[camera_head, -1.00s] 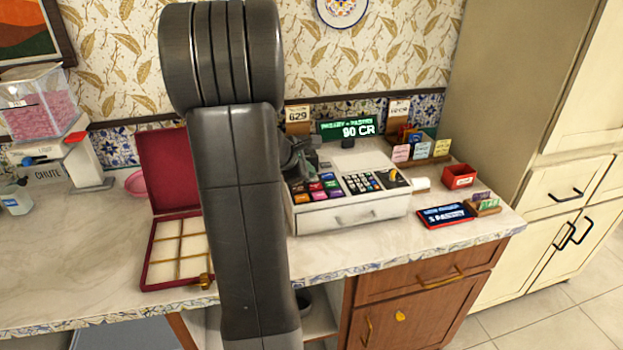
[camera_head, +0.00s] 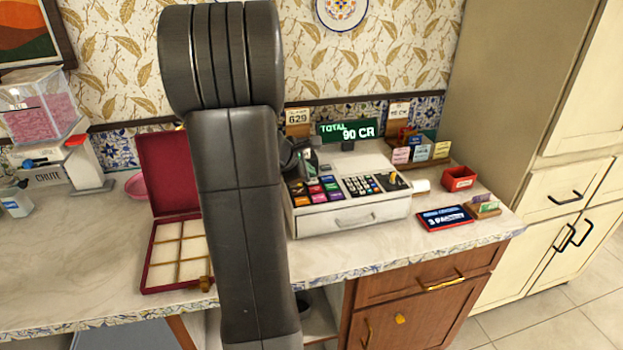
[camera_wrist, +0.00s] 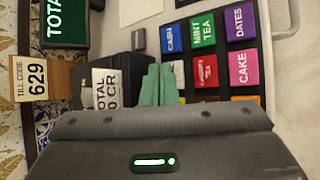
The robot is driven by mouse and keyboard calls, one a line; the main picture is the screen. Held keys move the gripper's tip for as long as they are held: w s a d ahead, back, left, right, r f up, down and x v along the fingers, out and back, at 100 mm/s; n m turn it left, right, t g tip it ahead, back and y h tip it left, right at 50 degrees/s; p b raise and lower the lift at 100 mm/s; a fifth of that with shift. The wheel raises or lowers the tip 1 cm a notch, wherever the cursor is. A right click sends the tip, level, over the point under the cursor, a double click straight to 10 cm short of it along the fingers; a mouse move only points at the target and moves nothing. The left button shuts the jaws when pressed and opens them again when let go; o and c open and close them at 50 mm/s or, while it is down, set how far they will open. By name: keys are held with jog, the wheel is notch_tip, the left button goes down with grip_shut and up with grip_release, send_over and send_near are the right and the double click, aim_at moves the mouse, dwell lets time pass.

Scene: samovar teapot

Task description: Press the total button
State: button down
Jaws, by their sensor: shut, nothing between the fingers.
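The white cash register (camera_head: 352,215) stands on the counter with its colored keys (camera_head: 315,188) and a numeric keypad (camera_head: 372,184). Its green display (camera_head: 347,131) reads TOTAL 90 CR. In the wrist view, keys such as MINT TEA (camera_wrist: 202,31), DATES (camera_wrist: 240,23) and CAKE (camera_wrist: 243,69) are readable. I cannot make out a key labelled total. My gripper (camera_wrist: 158,84) is shut and empty, its greenish fingertips beside the left edge of the key block. A white slip (camera_wrist: 105,90) reading TOTAL 90 CR shows left of the fingers. My arm hides part of the register's left side in the head view.
An open red box (camera_head: 180,240) with compartments lies left of my arm. A red tray (camera_head: 459,178), a blue-screened device (camera_head: 445,217) and card holders (camera_head: 420,150) are at the right. A till code sign (camera_wrist: 36,78) stands behind the register. The counter's front strip is clear.

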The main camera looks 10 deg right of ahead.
jog(key=shift+r, duration=0.3)
notch_tip(320, 180, up, 5)
jog(key=p, duration=0.4)
jog(key=shift+f, duration=0.1)
dwell(0.6)
